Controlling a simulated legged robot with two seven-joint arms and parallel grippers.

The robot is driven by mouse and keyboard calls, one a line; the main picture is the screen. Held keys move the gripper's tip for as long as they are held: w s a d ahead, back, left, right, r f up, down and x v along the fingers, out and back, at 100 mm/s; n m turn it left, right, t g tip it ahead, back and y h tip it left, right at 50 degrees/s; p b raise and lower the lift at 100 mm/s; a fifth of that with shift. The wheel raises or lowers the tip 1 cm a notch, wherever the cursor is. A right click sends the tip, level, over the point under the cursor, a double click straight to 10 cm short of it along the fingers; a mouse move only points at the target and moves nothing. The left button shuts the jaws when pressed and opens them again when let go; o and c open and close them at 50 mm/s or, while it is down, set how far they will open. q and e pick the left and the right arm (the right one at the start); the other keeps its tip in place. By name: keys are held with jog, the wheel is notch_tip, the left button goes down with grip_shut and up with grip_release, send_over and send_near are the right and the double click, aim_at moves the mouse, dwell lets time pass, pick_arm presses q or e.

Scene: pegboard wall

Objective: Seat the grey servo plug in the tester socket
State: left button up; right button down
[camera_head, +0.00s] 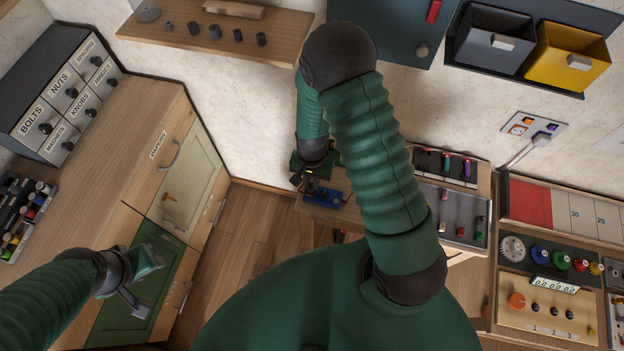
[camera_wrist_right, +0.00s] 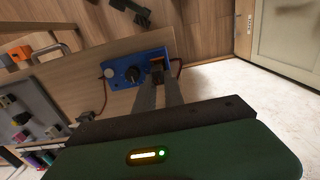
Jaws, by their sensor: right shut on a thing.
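The blue tester (camera_head: 325,195) lies on a small wooden bench at the centre; its blue board also shows in the right wrist view (camera_wrist_right: 122,82), with a dark knob and a grey round part. My right gripper (camera_head: 299,178) is over the tester's left end. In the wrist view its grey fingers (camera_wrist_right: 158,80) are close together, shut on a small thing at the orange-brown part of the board. The grey plug is mostly hidden between the fingertips; I cannot tell whether it is in the socket. My left gripper (camera_head: 148,285) is open and empty at lower left.
A grey tray (camera_head: 452,220) with small parts lies right of the tester. A dark small block (camera_wrist_right: 86,117) sits near the bench edge. Cabinets (camera_head: 165,215) stand left, and a panel with knobs (camera_head: 545,305) stands right. My right arm hides part of the bench.

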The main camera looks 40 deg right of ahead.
jog(key=shift+f, duration=0.3)
jog(key=c, duration=1.3)
grip_release()
jog(key=shift+d, duration=0.15)
jog(key=shift+c, duration=0.2)
jog(key=shift+r, duration=0.15)
jog(key=shift+r+p, duration=2.2)
jog(key=shift+r, duration=0.3)
jog(key=shift+f, duration=0.1)
